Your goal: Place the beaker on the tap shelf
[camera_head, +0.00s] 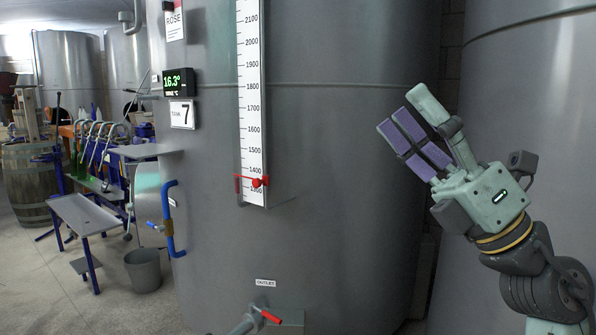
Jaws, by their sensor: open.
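I see no beaker in this view. A small flat grey shelf (148,151) juts from the left side of the large grey tank (330,130). Below the tank's outlet label, an outlet tap with a red handle (271,316) shows at the bottom edge, beside a grey box-like surface (288,328) that is cut off by the frame. I cannot tell which of these is the tap shelf. My gripper (405,112) is raised at the right, in front of the tanks, pointing up and left. Its fingers with purple pads are apart, with nothing between them.
A grey bucket (143,271) stands on the floor. A blue-legged filling bench (82,214) and a wooden barrel (28,185) are at the left. A second tank (535,90) rises behind my arm.

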